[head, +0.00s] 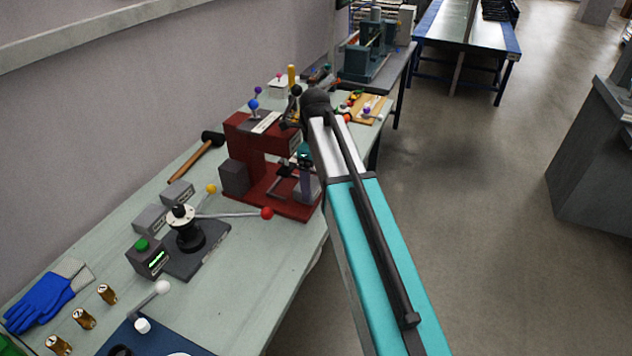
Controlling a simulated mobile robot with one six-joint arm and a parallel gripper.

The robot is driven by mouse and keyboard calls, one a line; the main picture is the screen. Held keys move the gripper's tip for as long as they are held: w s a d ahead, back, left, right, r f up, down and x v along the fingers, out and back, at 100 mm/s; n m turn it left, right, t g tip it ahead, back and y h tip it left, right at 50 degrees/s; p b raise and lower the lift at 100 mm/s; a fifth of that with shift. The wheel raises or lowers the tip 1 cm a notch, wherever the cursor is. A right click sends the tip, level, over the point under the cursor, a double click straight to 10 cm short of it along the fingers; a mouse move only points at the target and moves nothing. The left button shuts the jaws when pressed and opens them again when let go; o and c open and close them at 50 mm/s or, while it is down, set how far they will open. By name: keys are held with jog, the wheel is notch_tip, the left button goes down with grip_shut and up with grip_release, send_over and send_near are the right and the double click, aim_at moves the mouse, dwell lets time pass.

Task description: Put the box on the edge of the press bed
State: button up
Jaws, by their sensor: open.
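The red press (250,140) stands on the bench, with its flat red bed (290,208) at its foot. A grey block (308,190), perhaps the box, stands at the right end of the bed beside my arm. Its contact with the bed is hard to make out. My arm partly hides this area. A dark grey box-shaped part (233,178) sits against the left side of the press.
A lever fixture with a red-knobbed handle (240,214) stands left of the press. Two grey blocks (178,192) (150,218), a hammer (197,158), blue gloves (45,298) and brass fittings (84,319) lie further left. The bench front (265,270) is clear.

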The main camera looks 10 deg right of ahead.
aim_at(315, 186)
notch_tip(315, 186, up, 12)
jog(key=b, duration=0.1)
jog(key=shift+w+f, duration=0.2)
dwell(0.3)
jog(key=shift+f, duration=0.1)
dwell(0.5)
